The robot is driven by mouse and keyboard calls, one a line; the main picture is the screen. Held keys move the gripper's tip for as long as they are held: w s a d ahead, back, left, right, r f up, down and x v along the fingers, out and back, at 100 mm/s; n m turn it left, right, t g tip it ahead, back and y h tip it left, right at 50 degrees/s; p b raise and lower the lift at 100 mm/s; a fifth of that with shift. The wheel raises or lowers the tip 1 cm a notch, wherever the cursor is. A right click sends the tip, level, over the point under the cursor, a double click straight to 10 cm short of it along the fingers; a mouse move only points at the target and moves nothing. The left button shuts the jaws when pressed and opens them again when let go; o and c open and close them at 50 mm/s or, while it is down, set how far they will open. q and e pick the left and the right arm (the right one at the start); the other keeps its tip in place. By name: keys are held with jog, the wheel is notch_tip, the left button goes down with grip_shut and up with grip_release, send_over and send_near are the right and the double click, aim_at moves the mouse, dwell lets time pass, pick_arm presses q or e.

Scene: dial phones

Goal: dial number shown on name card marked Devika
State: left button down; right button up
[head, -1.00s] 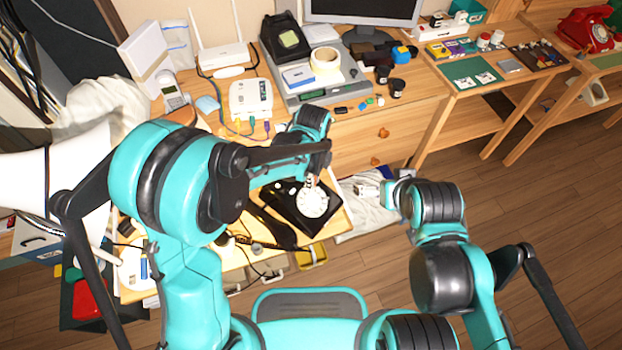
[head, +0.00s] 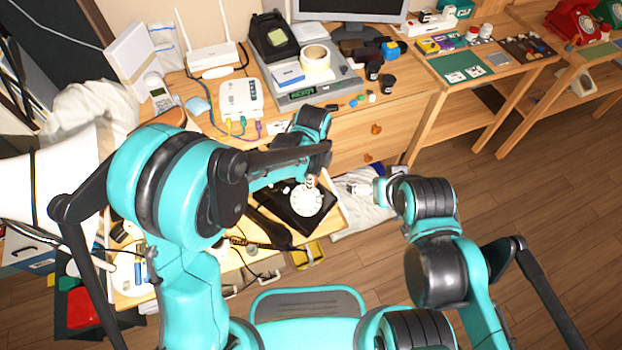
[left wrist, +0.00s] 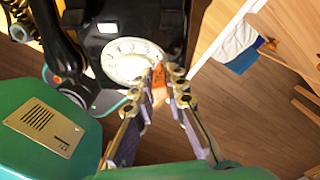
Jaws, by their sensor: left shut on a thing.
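A black rotary phone (head: 288,213) with a white dial (head: 306,201) sits at the desk's front right corner. It also shows in the left wrist view (left wrist: 165,18), with its white dial (left wrist: 130,58). My left gripper (head: 311,181) is over the dial's edge. In the left wrist view its fingertips (left wrist: 163,80) are closed together on a small orange piece (left wrist: 158,75) beside the dial; whether the piece touches the dial is unclear. No card marked Devika is legible.
A white router (head: 215,55), a white box with coloured plugs (head: 240,98) and a grey device (head: 300,90) fill the desk's back. Open floor lies at right.

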pick_arm(q)
jog(key=shift+s+d+f, duration=0.25)
jog(key=shift+s+d, duration=0.15)
jog(key=shift+d, duration=0.05)
dwell(0.4)
jog(key=shift+s+d+f, duration=0.1)
jog(key=shift+s, duration=0.1)
jog(key=shift+s+d+r+p, duration=0.15)
jog(key=shift+r+p, duration=0.1)
jog(key=shift+r, duration=0.2)
jog(key=shift+s+d+r+p, duration=0.15)
jog(key=shift+r+p, duration=0.1)
jog(key=shift+r, duration=0.15)
jog(key=shift+w, duration=0.1)
jog(key=shift+a+r+p, duration=0.25)
jog(key=shift+a+r, duration=0.1)
jog(key=shift+a, duration=0.55)
jog(key=shift+a+r+p, duration=0.3)
jog(key=shift+a+r, duration=0.1)
jog(key=shift+a, duration=0.55)
jog(key=shift+a+r+p, duration=0.25)
jog(key=shift+a+r, duration=0.1)
jog(key=shift+a, duration=0.55)
